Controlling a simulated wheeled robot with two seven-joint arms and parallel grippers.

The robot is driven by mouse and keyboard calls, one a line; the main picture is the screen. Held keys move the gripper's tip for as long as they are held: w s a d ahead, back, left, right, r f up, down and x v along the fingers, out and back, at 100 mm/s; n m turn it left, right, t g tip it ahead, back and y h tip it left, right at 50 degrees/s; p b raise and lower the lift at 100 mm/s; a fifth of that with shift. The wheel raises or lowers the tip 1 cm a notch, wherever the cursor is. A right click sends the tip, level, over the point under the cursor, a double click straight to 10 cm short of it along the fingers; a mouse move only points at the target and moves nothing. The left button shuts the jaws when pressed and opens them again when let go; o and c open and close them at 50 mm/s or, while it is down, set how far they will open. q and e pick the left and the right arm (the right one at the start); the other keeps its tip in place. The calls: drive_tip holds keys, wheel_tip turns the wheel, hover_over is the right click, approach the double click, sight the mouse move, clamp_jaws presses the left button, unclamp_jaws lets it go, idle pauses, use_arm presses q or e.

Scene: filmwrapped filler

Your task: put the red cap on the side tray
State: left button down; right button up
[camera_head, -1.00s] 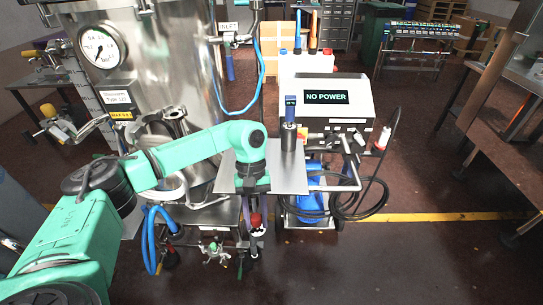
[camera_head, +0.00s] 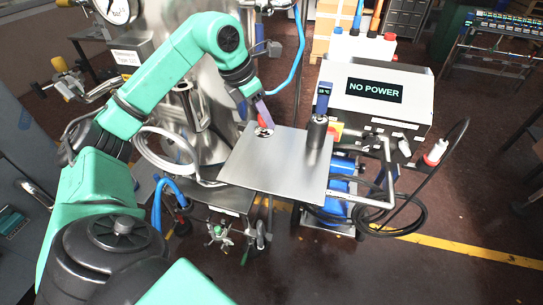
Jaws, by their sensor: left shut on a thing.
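The side tray (camera_head: 270,178) is a flat bare metal plate in the middle of the head view. My left gripper (camera_head: 263,113) points down at the tray's far left edge. It is shut on the red cap (camera_head: 262,122), which shows only as a small red patch by the fingertips. The cap is right above or touching a small black-and-white round mark (camera_head: 264,132) on the tray; I cannot tell which. My right gripper is not in view.
A dark cylinder with a blue-topped device (camera_head: 322,100) stands at the tray's right back. Behind it is a white box with a "NO POWER" display (camera_head: 375,90). A steel tank (camera_head: 190,55) stands behind my left arm. Most of the tray is clear.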

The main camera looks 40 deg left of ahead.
use_arm(q)
wheel_tip(320, 180, down, 14)
drive_tip(key=shift+r+p, duration=0.25)
drive_tip(key=shift+p, duration=0.05)
drive_tip(key=shift+w+f, duration=0.1)
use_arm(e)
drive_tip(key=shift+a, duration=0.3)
use_arm(q)
drive_tip(key=shift+f, duration=0.1)
drive_tip(key=c, duration=0.5)
unclamp_jaws()
